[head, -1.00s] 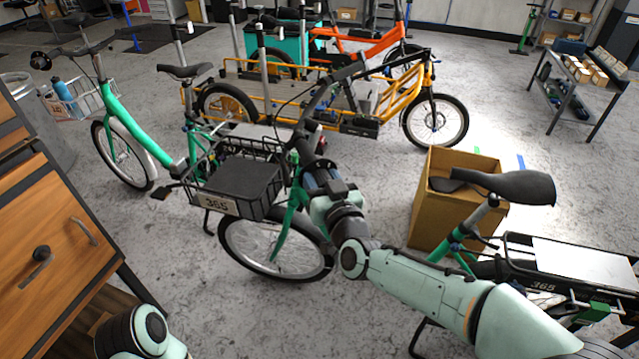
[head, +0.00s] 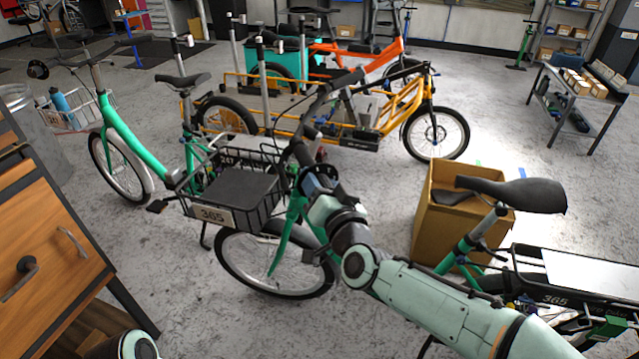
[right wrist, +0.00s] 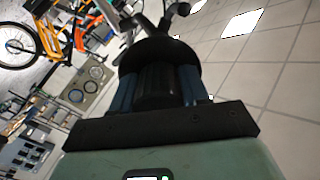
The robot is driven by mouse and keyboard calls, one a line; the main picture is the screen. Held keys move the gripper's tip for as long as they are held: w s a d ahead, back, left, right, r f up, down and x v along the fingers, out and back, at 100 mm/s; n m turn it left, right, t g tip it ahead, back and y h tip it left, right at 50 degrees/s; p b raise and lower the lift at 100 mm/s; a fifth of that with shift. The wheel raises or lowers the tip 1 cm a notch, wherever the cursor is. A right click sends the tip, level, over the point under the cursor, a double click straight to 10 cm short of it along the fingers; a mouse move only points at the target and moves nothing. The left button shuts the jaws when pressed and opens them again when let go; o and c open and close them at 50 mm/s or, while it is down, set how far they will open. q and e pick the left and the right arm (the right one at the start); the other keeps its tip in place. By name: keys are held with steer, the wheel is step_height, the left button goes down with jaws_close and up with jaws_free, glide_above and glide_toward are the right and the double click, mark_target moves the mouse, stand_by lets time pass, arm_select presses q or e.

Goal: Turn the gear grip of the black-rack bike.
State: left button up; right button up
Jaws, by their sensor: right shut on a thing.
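The black-rack bike has a green frame, a black front rack (head: 278,202) with a "365" plate, and black handlebars (head: 318,104). My right gripper (head: 317,181) is at the near end of these handlebars. In the right wrist view, the blue fingers of my right gripper (right wrist: 155,87) are shut on either side of a black, ribbed cylinder, the gear grip (right wrist: 153,86). A black round disc sits just beyond it. My right forearm hides part of the bike's frame. My left gripper is out of view.
A wooden drawer cabinet (head: 50,235) stands at the near left. Another green bike (head: 128,142) with a white basket is close behind the rack. A cardboard box (head: 432,222) and a black saddle (head: 515,194) are right of my arm. A yellow cargo bike (head: 400,105) stands behind.

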steer(key=shift+r, duration=0.1)
steer(key=o, duration=1)
steer(key=shift+o, duration=0.2)
steer(key=v, duration=1.3)
steer(key=shift+s, duration=0.2)
steer(key=shift+d, duration=0.1)
